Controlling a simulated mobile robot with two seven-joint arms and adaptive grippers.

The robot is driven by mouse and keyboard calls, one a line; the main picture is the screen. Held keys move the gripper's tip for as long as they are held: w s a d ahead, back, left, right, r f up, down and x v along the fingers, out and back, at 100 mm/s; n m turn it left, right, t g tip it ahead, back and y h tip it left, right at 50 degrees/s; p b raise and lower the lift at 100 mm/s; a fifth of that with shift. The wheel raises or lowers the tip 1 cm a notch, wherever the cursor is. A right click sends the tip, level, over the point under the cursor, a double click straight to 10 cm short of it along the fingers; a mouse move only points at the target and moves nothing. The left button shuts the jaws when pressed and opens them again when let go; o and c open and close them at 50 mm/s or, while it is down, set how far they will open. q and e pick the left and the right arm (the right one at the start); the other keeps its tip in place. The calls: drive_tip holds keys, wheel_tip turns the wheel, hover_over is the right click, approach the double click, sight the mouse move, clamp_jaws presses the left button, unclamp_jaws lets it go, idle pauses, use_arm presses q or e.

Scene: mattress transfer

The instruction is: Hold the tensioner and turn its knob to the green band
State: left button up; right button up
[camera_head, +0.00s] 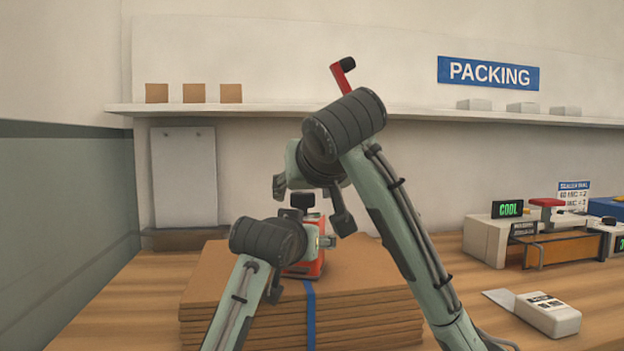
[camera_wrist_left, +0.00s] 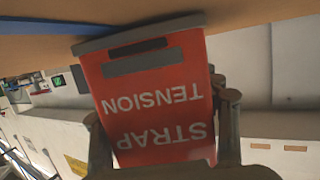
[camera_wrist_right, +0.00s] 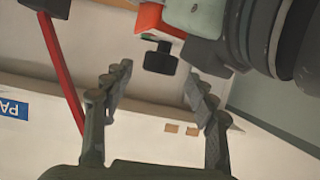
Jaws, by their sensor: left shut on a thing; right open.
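The red tensioner (camera_head: 312,268) stands on the cardboard stack, over the blue strap (camera_head: 310,315). Its label reads "STRAP TENSION", upside down in the left wrist view (camera_wrist_left: 155,95). Its black knob (camera_head: 303,200) sits on top and also shows in the right wrist view (camera_wrist_right: 160,58). My left gripper (camera_wrist_left: 165,128) is shut on the tensioner's body, one finger on each side. My right gripper (camera_wrist_right: 158,84) is open above the knob, its fingers apart; the knob appears beyond and between the tips, apparently untouched. The green band cannot be made out clearly.
The cardboard stack (camera_head: 250,325) lies on the wooden bench (camera_head: 455,285). A red bar with a black end (camera_head: 343,68) shows above my right wrist. At right are a machine with a "COOL" display (camera_head: 507,209) and a white labelled box (camera_head: 548,314). A shelf (camera_head: 420,114) runs behind.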

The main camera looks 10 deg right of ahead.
use_arm(q)
drive_tip(key=shift+r, duration=0.15)
use_arm(e)
drive_tip(key=v, duration=0.8)
drive_tip(key=shift+r, duration=0.1)
use_arm(q)
drive_tip(key=o, duration=2)
drive_tip(key=shift+s, duration=0.1)
